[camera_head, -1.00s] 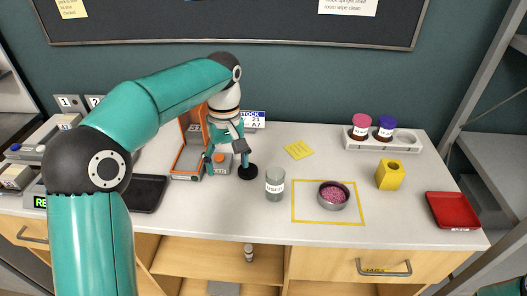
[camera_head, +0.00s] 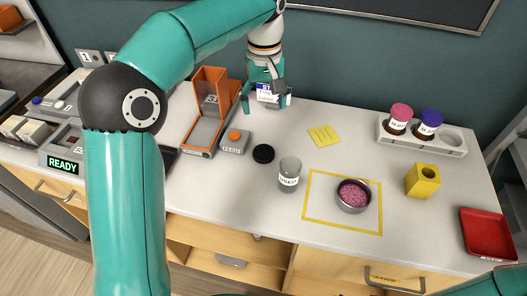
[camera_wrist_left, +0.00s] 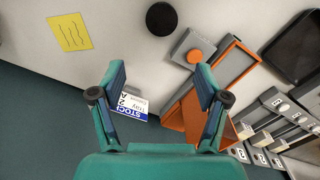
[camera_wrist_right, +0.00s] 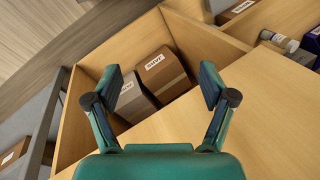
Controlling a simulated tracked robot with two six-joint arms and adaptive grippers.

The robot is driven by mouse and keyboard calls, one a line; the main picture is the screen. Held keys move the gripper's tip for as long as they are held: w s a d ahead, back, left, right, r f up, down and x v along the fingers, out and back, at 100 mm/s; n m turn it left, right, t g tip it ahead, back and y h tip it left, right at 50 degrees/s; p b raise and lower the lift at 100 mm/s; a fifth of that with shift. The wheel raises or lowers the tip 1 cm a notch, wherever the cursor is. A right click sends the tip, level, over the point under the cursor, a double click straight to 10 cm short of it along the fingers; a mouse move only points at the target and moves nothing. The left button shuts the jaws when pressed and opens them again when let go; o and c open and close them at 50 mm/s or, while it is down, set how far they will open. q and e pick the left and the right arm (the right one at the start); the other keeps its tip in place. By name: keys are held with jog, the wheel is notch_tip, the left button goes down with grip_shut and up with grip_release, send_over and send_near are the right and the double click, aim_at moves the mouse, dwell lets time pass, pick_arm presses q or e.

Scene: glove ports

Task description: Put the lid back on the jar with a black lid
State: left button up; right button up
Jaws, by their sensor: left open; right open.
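A round black lid-like disc (camera_head: 263,153) lies flat on the bench, left of the clear USED cup (camera_head: 289,174). It also shows in the left wrist view (camera_wrist_left: 161,18). My left gripper (camera_head: 265,104) is open and empty at the back of the bench, behind the disc, by the STOCK card (camera_wrist_left: 130,104). In the right wrist view my right gripper (camera_wrist_right: 160,80) is open and empty above a wooden compartment.
An orange-edged stand (camera_head: 197,140) and a grey button box (camera_head: 235,142) stand left of the disc. A bowl of pink beads (camera_head: 353,196), yellow block (camera_head: 422,181) and red tray (camera_head: 487,234) are to the right. Boxes (camera_wrist_right: 162,74) sit in the compartment.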

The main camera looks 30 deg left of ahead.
pick_arm(q)
send_over(264, 152)
jog(key=f, duration=1)
jog(key=shift+w+a+f, duration=0.15)
jog(key=shift+w+f, duration=0.1)
jog(key=shift+s+f, duration=0.15)
jog(key=shift+f, duration=1.15)
jog(key=shift+s+f, duration=0.1)
jog(key=shift+f, duration=1.2)
jog(key=c, duration=0.5)
